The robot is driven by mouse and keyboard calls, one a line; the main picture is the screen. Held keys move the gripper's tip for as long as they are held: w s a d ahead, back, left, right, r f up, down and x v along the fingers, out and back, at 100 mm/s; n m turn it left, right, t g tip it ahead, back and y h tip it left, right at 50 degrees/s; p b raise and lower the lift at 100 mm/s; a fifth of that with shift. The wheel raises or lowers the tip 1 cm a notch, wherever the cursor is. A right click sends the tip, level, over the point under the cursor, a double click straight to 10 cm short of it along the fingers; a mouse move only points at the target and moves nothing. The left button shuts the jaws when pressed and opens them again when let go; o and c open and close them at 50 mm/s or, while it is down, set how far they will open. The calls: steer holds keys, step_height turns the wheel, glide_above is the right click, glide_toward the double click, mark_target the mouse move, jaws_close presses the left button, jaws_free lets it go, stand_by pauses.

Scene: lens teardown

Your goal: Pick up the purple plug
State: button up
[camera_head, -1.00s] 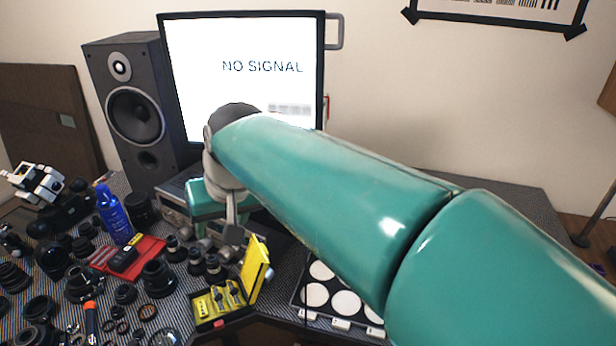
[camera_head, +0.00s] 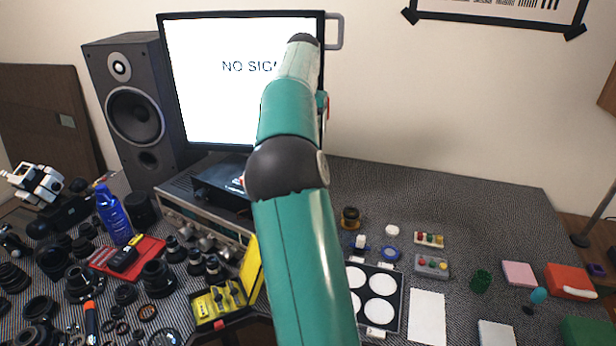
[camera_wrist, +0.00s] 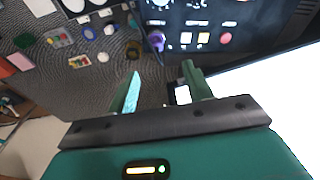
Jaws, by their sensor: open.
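A small purple piece, which looks like the purple plug (camera_wrist: 157,40), shows in the wrist view at the edge of a dark device front (camera_wrist: 212,14). Whether it sits in a socket there or stands beside the device, I cannot tell. My gripper (camera_wrist: 160,82) is open and empty, its two green fingers spread apart. The plug is beyond the fingertips in that view, roughly in line with the gap. In the head view my arm hides the gripper and I see no purple plug.
A lit monitor (camera_head: 215,85) stands behind my arm, with a silver audio unit (camera_head: 190,222) below left. An open yellow case (camera_head: 222,303), lenses and a blue bottle (camera_head: 113,215) crowd the left. Small parts and a white-disc tray (camera_head: 398,318) lie right; the back right table is clear.

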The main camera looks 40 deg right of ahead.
steer(key=d+f, duration=0.1)
steer(key=f, duration=0.8)
steer(key=w+d+f, duration=0.1)
steer(key=f, duration=0.4)
steer(key=shift+d+f, duration=0.3)
steer(key=shift+d, duration=0.05)
jaws_close()
